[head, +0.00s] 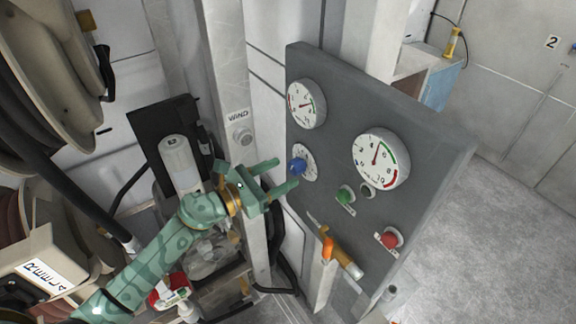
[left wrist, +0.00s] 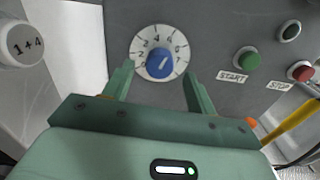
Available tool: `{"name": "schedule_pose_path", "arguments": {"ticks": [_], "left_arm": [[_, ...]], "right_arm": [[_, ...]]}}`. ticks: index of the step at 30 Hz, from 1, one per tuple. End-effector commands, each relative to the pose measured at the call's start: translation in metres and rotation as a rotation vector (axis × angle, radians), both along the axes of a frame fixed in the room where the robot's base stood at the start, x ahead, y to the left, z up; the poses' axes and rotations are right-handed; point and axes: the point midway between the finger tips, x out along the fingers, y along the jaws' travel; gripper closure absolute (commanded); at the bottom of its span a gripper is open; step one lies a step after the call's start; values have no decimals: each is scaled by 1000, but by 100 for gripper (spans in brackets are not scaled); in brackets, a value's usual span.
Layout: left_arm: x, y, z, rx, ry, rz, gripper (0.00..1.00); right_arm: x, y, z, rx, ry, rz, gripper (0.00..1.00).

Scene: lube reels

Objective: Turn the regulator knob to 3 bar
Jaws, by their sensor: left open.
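The blue regulator knob (head: 297,166) sits on a white numbered dial on the grey panel. In the left wrist view the knob (left wrist: 159,65) shows a pale line slanting up to the right; I cannot read its exact value. My left gripper (head: 286,173) is open and empty, its green fingers pointing at the panel just short of the knob. In the left wrist view its fingertips (left wrist: 158,73) stand apart to the left and right of the knob, with no contact visible. My right gripper is not in view.
Two round gauges, the upper left (head: 307,104) and the larger right one (head: 381,158), are on the panel (head: 335,85). A green START button (head: 344,195), a red STOP button (head: 388,239) and an orange-yellow tool (head: 328,247) are below. A metal post (head: 232,75) stands left of it.

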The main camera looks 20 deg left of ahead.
Motion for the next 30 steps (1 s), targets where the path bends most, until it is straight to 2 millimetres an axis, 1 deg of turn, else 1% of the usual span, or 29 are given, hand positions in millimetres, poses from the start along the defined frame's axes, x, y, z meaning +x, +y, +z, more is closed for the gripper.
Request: {"name": "schedule_pose_path", "arguments": {"ticks": [1, 3, 6, 16, 17, 18, 20, 21, 30], "left_arm": [[7, -6, 2, -1, -2, 0, 43], [15, -11, 1, -2, -1, 1, 43], [21, -17, 0, -1, 1, 0, 43], [24, -19, -1, 0, 1, 0, 43], [24, -19, -1, 0, 1, 0, 49], [24, -19, -1, 0, 1, 0, 60], [24, -19, -1, 0, 1, 0, 76], [24, -19, -1, 0, 1, 0, 88], [24, -19, 0, -14, 12, 1, 88]], "right_arm": [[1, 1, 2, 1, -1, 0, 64], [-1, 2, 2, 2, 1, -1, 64], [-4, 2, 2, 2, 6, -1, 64], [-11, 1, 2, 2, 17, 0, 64], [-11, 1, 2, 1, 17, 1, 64], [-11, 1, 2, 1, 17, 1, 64], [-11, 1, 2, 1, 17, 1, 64], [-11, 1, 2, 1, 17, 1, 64], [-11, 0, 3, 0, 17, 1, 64]]}}
